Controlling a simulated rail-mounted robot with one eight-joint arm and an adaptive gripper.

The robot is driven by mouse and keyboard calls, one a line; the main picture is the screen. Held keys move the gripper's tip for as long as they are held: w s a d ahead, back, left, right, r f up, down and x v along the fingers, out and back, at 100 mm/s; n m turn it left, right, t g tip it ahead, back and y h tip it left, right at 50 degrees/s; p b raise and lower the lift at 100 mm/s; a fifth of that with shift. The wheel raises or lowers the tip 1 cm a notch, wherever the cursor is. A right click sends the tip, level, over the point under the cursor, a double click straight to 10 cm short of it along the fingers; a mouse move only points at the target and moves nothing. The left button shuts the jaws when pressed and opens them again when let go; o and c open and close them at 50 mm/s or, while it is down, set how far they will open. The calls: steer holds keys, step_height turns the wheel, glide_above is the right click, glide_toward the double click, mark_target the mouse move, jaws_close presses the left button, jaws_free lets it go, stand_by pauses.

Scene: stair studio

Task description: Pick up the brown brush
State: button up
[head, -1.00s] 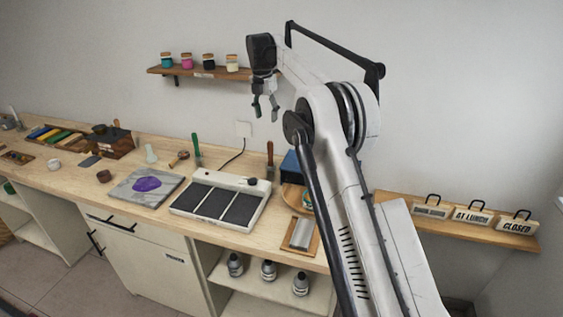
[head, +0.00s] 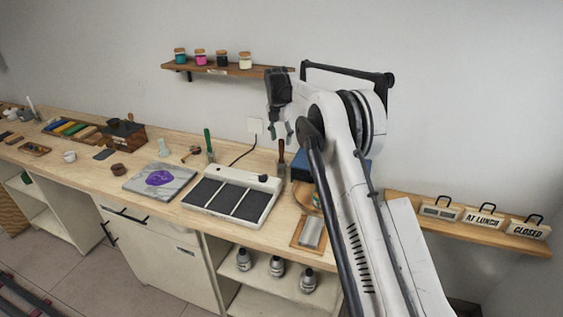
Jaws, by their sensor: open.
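A tool with a brown handle (head: 281,156) stands upright at the back of the wooden counter (head: 165,212), just right of the black-and-white panelled unit; it looks like the brown brush, but its lower end is too small to make out. A similar upright tool with a green handle (head: 208,143) stands to its left. My gripper (head: 276,129) is open and points down, in the picture just above the brown handle. One finger shows; the other is largely hidden by my arm. No contact with the brown handle shows.
The white unit with dark panels (head: 270,187) lies in front of the upright tools. A blue box (head: 358,167) is partly hidden behind my arm. A jar shelf (head: 215,70) is on the wall above. A slab with purple material (head: 133,187) lies left.

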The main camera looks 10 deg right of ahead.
mark_target(281, 157)
steer(key=shift+d+f, duration=0.1)
steer(key=shift+f, duration=1.5)
jaws_close()
steer(key=shift+r, duration=0.15)
